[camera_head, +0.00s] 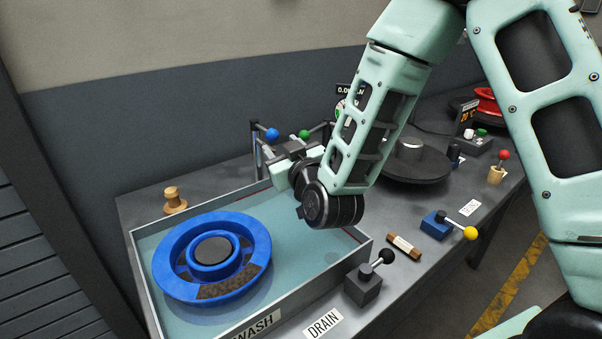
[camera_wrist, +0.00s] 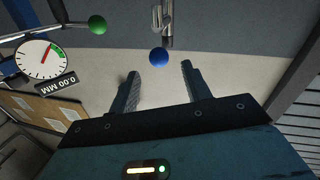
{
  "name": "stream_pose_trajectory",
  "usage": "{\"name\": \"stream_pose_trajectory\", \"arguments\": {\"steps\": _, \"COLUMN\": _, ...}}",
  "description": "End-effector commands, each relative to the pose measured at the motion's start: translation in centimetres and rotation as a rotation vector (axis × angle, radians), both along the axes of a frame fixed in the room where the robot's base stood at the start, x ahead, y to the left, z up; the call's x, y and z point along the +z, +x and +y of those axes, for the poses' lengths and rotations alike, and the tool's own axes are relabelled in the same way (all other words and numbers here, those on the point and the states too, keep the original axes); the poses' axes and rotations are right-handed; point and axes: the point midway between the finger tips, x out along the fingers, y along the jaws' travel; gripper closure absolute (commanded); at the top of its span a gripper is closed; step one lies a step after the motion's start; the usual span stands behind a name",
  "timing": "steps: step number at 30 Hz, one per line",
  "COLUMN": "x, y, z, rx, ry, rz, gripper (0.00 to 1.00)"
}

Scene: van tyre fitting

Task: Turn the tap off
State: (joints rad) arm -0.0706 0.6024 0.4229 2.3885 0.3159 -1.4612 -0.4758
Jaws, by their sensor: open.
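The wash basin (camera_head: 365,250) holds water. At its back stands a metal post with a blue ball knob (camera_head: 272,134), which looks like the tap. The blue knob also shows in the wrist view (camera_wrist: 159,57), on a pale metal fitting (camera_wrist: 164,20). My gripper (camera_head: 285,152) is by the back edge of the basin, close to the blue knob. In the wrist view my gripper (camera_wrist: 158,76) is open and empty. The knob appears just past the fingertips, in line with the gap; I cannot tell its exact distance. Flowing water is not visible.
A green ball knob (camera_head: 304,134) sits right of the blue one. A blue wheel (camera_head: 212,256) lies in the basin. The drain lever (camera_head: 383,257), a yellow-knobbed lever (camera_head: 470,233) and a dark turntable (camera_head: 412,167) are to the right. A round dial (camera_wrist: 40,60) shows in the wrist view.

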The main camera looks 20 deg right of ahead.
Motion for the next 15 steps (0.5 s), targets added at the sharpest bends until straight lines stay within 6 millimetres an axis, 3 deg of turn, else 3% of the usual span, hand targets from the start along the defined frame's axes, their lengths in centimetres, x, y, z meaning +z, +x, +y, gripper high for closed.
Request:
{"name": "stream_pose_trajectory", "arguments": {"steps": 7, "x": -0.2, "y": -4.8, "z": -0.4, "rx": 0.004, "ry": -0.001, "rz": 0.001, "gripper": 0.52}}
{"name": "stream_pose_trajectory", "arguments": {"steps": 15, "x": 0.5, "y": -4.8, "z": -0.5, "rx": -0.003, "ry": 0.003, "rz": 0.006, "gripper": 0.52}}
